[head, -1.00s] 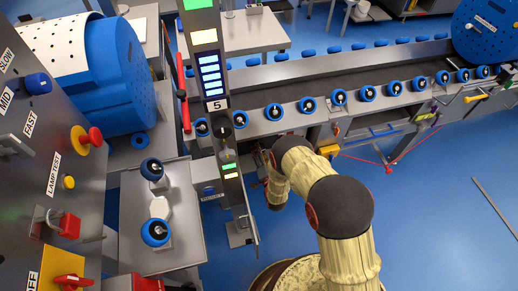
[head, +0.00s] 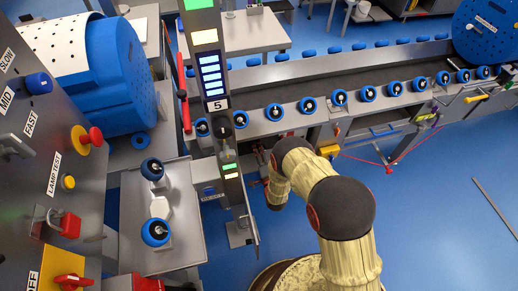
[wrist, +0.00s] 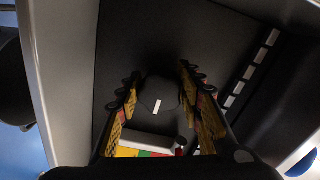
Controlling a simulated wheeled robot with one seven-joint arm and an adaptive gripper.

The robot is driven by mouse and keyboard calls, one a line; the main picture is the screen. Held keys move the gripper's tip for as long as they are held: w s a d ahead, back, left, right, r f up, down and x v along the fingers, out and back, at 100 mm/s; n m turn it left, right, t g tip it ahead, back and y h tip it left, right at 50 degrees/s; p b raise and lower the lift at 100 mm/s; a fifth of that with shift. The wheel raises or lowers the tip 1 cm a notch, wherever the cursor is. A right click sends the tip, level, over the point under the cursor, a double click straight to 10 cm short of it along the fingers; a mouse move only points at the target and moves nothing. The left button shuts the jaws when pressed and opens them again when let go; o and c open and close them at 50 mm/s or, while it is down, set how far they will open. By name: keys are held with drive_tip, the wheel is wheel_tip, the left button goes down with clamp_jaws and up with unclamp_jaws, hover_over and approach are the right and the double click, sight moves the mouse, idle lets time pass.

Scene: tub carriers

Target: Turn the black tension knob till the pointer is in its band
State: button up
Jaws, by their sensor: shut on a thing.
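The black tension knob (wrist: 158,92) sits in the middle of the wrist view, on a dark panel, with a short white mark on its face. My gripper (wrist: 160,84) has its two yellow-and-black fingers on either side of the knob, shut on it. Below the knob, a pale-edged gauge (wrist: 146,153) shows yellow, green and red parts. Its lower part is cut off by my gripper, and I cannot make out the pointer. In the head view my arm reaches to the machine's front beside the narrow post; the knob and fingertips are hidden there.
The narrow post (head: 216,75) with lit panels and a "5" stands left of my arm. A conveyor (head: 350,90) with blue tub carriers runs behind. A control panel (head: 50,170) with switches is at left.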

drive_tip(key=o, duration=1.1)
drive_tip(key=shift+o, duration=0.4)
drive_tip(key=v, duration=1.2)
